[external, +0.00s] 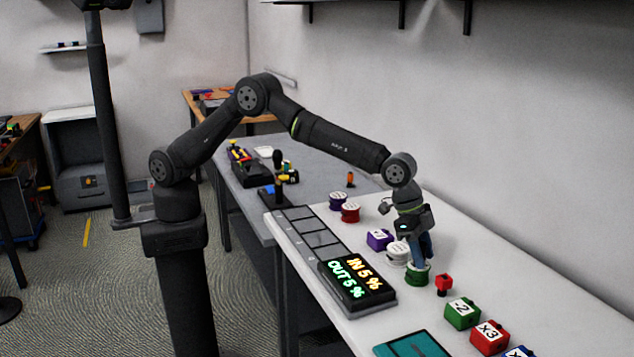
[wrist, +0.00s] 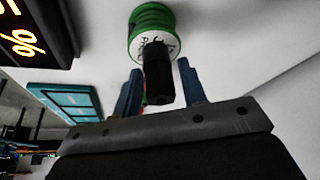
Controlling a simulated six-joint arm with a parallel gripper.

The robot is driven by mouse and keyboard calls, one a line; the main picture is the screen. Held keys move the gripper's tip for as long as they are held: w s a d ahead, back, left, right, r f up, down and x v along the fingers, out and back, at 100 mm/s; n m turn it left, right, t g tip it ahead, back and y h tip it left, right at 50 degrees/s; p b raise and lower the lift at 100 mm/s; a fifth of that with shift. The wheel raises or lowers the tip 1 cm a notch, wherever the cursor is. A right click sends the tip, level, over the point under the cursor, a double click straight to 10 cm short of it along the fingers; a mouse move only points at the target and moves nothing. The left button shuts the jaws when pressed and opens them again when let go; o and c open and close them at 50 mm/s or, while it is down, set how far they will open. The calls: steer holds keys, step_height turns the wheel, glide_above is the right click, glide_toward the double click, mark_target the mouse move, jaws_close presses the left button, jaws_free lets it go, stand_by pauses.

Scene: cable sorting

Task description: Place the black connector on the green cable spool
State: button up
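The green cable spool (external: 417,276) stands on the white table in the external view, directly below my gripper (external: 424,250). In the wrist view the spool (wrist: 151,17) is at the top, with a white labelled face. The black connector (wrist: 157,75) overlaps that face and appears to stand on it; exact contact is hard to tell. My gripper (wrist: 159,68) has its two blue fingers apart, one on each side of the connector, with visible gaps. In the external view the connector is hidden or too small to make out.
A red connector (external: 444,283) stands just right of the spool. A white spool (external: 398,253) and a purple block (external: 379,240) are close on the left. A display box (external: 357,284) and numbered blocks (external: 462,313) are nearer the camera.

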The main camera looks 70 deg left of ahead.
mark_target(426, 245)
steer(key=shift+o, duration=0.5)
steer(key=shift+r, duration=0.1)
steer(key=shift+r, duration=0.25)
steer(key=v, duration=1.1)
steer(key=shift+a+r, duration=0.2)
steer(key=shift+r, duration=0.05)
steer(key=shift+s, duration=0.1)
steer(key=x, duration=1.2)
steer(key=shift+d+r, duration=0.1)
steer(key=shift+r, duration=1.65)
